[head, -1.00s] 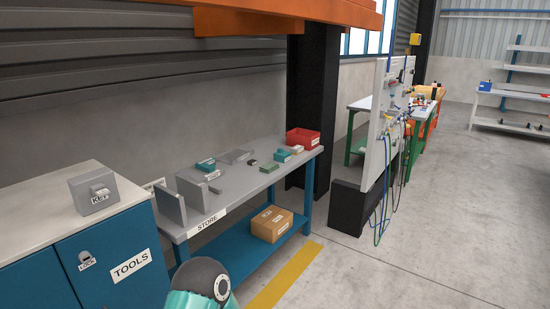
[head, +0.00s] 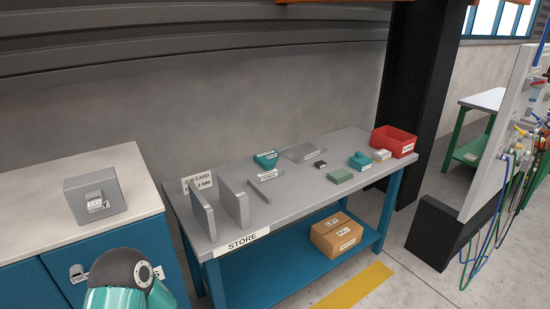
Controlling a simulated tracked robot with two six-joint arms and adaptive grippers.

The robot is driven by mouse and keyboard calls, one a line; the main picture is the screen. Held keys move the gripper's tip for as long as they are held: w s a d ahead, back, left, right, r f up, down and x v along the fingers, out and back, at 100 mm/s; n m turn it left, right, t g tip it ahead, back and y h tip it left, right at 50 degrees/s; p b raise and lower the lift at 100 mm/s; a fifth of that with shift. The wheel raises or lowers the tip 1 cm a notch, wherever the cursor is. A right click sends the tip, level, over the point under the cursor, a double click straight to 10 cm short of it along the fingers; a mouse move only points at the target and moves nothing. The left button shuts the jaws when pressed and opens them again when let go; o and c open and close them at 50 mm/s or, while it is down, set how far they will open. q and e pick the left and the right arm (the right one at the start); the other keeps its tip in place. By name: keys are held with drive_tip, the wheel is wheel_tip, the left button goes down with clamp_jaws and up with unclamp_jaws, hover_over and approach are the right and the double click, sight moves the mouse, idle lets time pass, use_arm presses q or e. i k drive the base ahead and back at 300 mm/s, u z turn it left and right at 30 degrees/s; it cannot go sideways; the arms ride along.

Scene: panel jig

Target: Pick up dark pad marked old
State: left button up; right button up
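A small dark block (head: 320,165) lies on the grey store table (head: 300,196), near the middle of its top. It may be the dark pad, but any marking on it is too small to read. Neither of my grippers is in view. Only a teal and dark grey part of my arm shows at the bottom left, well short of the small block.
Around the block lie a green block (head: 340,176), a teal piece (head: 359,161), a flat grey plate (head: 303,153) and a teal tray (head: 266,159). A red bin (head: 394,141) stands at the right end. Grey upright plates (head: 234,202) stand at the left. A cardboard box (head: 336,234) sits below.

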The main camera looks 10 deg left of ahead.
sight(321, 164)
drive_tip(key=z, duration=0.05)
drive_tip(key=k, duration=0.75)
drive_tip(key=u, duration=0.35)
drive_tip(key=i, duration=1)
drive_tip(key=z, duration=2.2)
drive_tip(key=i, duration=0.2)
drive_tip(key=z, duration=0.1)
